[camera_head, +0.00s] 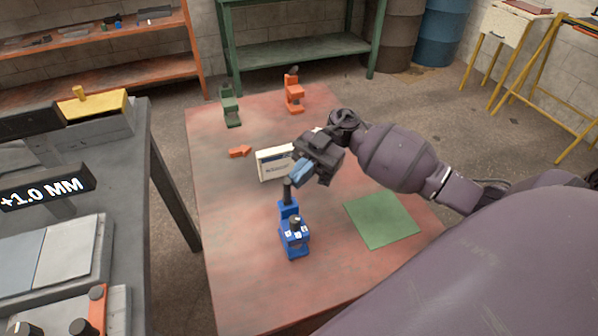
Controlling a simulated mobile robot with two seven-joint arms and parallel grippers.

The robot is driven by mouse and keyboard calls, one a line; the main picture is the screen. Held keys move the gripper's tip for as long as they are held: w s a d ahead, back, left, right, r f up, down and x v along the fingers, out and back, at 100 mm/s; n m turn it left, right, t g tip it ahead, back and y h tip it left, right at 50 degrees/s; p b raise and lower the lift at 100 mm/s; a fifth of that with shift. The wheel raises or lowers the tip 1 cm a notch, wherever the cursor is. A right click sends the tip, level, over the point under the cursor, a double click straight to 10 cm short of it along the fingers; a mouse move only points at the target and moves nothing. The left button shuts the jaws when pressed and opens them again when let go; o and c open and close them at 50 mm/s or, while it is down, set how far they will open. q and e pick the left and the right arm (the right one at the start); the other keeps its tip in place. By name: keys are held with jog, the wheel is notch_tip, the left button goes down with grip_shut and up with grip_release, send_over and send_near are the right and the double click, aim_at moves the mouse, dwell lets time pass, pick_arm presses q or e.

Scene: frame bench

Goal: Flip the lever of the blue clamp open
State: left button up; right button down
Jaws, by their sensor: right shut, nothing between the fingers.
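The blue clamp (292,232) stands on the red bench top, near its middle. Its lever, with a dark grip (287,191), points up from the far side of the clamp. My right gripper (301,172) comes in from the right, shut and empty, just above and to the right of the lever's grip in the picture. A small gap shows between them; I cannot tell the exact depth. My left gripper is not in view.
A green clamp (230,105), an orange clamp (293,90) and an orange piece (240,151) are farther back. A green mat (381,219) lies to the right. The bench's front left (240,275) is clear.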

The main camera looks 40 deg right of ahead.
jog(key=shift+s+a+f+n+t+h+p, duration=0.1)
jog(key=shift+s+a+n+t+h+p, duration=0.05)
jog(key=shift+s+n+t+h+p, duration=0.65)
jog(key=shift+s+a+f+n+t+h+p, duration=0.15)
jog(key=shift+s+n+t+h+p, duration=0.25)
jog(key=shift+n+p, duration=0.5)
jog(key=shift+s+a+f+n+t+h+p, duration=0.1)
jog(key=shift+s+a+n+t+h+p, duration=0.1)
jog(key=shift+s+n+t+h+p, duration=0.7)
jog(key=shift+w+n+y+b, duration=0.25)
jog(key=shift+n+y+b, duration=0.05)
jog(key=shift+y+b, duration=0.1)
jog(key=shift+w, duration=0.1)
jog(key=shift+w+d+f+b, duration=0.2)
jog(key=shift+w+f+b, duration=0.1)
jog(key=shift+w, duration=0.35)
